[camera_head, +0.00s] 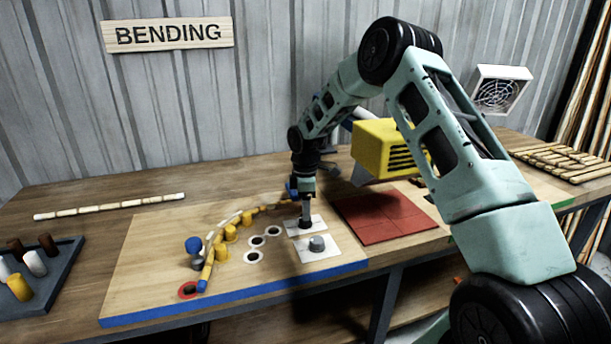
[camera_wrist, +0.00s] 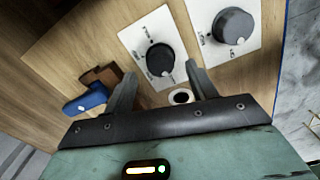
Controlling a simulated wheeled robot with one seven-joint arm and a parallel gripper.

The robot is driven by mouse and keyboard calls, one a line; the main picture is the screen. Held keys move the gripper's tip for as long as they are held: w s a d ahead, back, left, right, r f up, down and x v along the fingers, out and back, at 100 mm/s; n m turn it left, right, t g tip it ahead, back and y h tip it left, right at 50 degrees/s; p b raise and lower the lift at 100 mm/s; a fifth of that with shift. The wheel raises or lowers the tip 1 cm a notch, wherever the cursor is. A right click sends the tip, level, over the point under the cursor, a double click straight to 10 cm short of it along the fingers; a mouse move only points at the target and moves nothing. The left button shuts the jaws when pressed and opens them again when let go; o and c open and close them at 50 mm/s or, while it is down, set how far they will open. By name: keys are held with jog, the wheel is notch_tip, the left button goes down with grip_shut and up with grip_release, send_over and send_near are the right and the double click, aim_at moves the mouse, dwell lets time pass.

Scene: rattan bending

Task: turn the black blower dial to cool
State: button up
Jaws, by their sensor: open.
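The black dial (camera_wrist: 160,60) sits on a white plate (camera_wrist: 139,33) with small markings too small to read. In the wrist view its pale pointer mark faces down toward my gripper. My gripper (camera_wrist: 159,72) is open, with its fingers on either side of the dial's near edge; I cannot tell whether they touch it. In the head view my gripper (camera_head: 306,212) points down over the dial's plate (camera_head: 293,229) and largely hides the dial. A yellow blower (camera_head: 378,150) with dark slots stands behind, partly covered by my arm.
A grey dial (camera_wrist: 233,26) on its own white plate is close beside the black one. A curved rattan strip (camera_head: 212,250) runs among yellow pegs (camera_head: 221,252) to the left. A blue-handled part (camera_wrist: 88,99) lies near one finger. A red mat (camera_head: 385,216) is right.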

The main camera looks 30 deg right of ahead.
notch_tip(320, 180, up, 14)
jog(key=b, duration=0.1)
dwell(0.6)
